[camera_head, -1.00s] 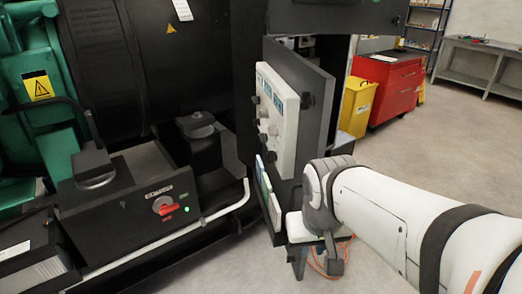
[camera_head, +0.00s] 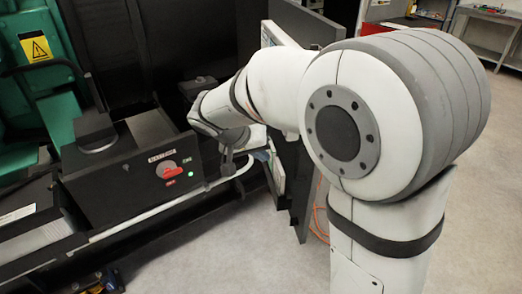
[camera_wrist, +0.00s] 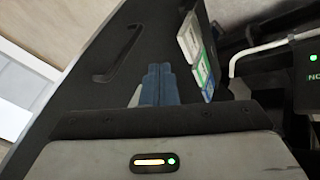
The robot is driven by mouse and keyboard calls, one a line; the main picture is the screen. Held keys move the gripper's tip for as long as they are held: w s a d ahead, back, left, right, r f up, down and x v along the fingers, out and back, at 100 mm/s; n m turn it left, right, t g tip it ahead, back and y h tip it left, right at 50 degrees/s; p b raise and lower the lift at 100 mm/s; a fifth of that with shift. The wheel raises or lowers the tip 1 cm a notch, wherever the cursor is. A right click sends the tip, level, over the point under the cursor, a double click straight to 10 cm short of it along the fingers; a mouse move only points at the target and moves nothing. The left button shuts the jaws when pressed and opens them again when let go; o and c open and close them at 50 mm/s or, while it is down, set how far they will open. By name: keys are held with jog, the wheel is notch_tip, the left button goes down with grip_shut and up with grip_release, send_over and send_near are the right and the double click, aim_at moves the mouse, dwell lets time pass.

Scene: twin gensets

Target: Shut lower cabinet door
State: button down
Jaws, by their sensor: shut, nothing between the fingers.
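The lower cabinet door (camera_head: 304,190) stands open in the head view, a dark upright panel mostly hidden behind my arm. In the wrist view the dark door panel (camera_wrist: 150,40) fills the middle, with a black bar-shaped handle (camera_wrist: 118,52) at left and coloured cards (camera_wrist: 197,58) at right. My gripper (camera_wrist: 157,70) is shut and empty, its blue fingers together in front of the panel between handle and cards. I cannot tell whether they touch it. In the head view my wrist is left of the door, and the fingertips are not clear.
A black control box with a red switch (camera_head: 167,170) stands left of my wrist, with a white pipe (camera_head: 160,207) running along it. An orange cable (camera_head: 318,215) lies by the door's foot. A grey workbench (camera_head: 485,30) is at the back right.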

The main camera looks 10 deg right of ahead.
jog(key=w+d+f+p, duration=0.1)
jog(key=d+f, duration=0.4)
jog(key=d, duration=0.2)
jog(key=shift+w, duration=0.3)
jog(key=shift+d, duration=0.2)
